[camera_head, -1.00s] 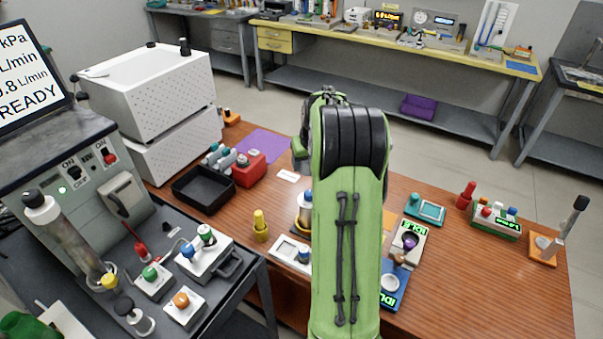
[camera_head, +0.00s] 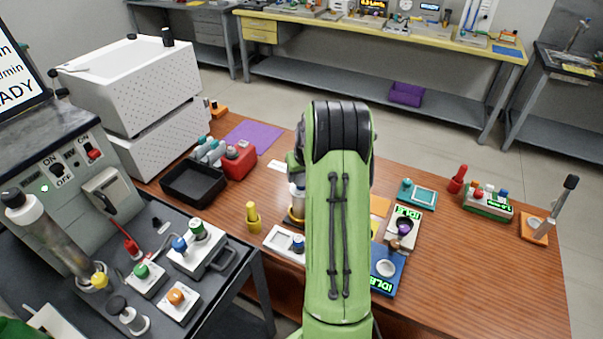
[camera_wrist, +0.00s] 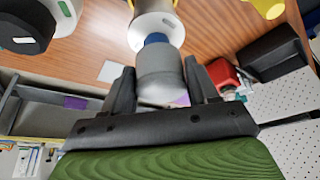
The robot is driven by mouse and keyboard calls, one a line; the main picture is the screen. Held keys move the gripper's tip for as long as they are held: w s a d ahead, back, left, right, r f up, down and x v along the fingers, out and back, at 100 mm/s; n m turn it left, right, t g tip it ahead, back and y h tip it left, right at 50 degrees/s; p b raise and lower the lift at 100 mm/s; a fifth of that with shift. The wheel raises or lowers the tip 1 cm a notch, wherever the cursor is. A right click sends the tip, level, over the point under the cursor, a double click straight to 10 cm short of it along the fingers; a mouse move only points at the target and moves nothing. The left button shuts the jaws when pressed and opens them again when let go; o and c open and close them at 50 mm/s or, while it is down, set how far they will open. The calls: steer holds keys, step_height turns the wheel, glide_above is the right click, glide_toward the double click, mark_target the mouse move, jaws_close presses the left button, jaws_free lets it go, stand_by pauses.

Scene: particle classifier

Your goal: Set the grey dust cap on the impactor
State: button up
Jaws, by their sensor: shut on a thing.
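The grey dust cap (camera_wrist: 160,75) is a grey cylinder between the two fingers of my gripper (camera_wrist: 162,88) in the wrist view. My gripper is shut on it. The impactor (camera_wrist: 153,25) is white with a blue top (camera_wrist: 157,40), directly beyond the cap and in line with it. The cap's end overlaps the blue part in the picture; I cannot tell whether it is seated. In the head view the impactor (camera_head: 297,203) stands on the wooden table beside my green arm, partly hidden by it. My gripper is mostly hidden there.
A yellow peg (camera_head: 253,218) and a white tray-like block (camera_head: 284,241) stand left of the impactor. A black tray (camera_head: 194,184) and red box (camera_head: 239,160) lie further back. Blue (camera_head: 387,273) and grey (camera_head: 404,226) devices stand right of my arm.

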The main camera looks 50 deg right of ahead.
steer(key=shift+f+b, duration=0.45)
steer(key=shift+f, duration=0.2)
steer(key=o, duration=1)
steer(key=shift+r, duration=0.1)
